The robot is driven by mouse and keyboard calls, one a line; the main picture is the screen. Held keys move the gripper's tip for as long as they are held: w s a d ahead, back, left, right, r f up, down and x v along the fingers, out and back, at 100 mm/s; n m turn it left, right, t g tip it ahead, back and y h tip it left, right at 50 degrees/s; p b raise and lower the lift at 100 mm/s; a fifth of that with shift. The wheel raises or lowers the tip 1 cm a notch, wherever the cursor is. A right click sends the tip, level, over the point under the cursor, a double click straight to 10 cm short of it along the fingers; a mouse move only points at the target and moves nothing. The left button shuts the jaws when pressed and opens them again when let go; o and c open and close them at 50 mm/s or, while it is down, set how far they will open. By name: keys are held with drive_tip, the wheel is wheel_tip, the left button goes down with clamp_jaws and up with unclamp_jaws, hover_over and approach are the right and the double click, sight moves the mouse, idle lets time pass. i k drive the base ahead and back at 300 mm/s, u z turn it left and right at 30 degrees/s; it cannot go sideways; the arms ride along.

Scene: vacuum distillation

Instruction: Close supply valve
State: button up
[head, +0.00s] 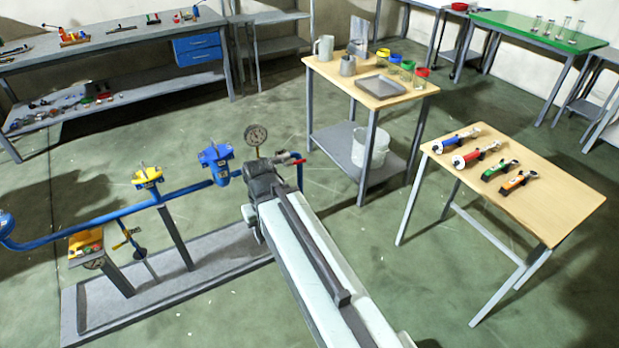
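A blue pipe line (100,226) runs along the left above a grey base plate (170,277). It carries a yellow valve (147,177) and a blue valve (215,158). A red-handled fitting (297,161) shows just right of my arm's end, and a round gauge (256,135) stands behind it. No label shows which one is the supply valve. My gripper (265,180) is at the far end of my arm, right of the blue valve and close to the red-handled fitting. Its fingers are hidden, so I cannot tell its opening or any contact.
A small table (560,205) at the right holds several coloured hand tools. A wooden-topped cart (397,97) behind holds jugs, a tray and coloured-lid jars, with a bucket (371,147) below. A workbench (110,45) stands back left. Green floor between is clear.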

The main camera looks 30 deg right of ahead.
sight(304, 160)
drive_tip(key=z, duration=0.25)
drive_tip(key=i, duration=0.5)
drive_tip(key=z, duration=0.6)
drive_tip(key=i, duration=1.7)
drive_tip(key=z, duration=0.1)
drive_tip(key=k, duration=0.35)
drive_tip(key=u, duration=0.4)
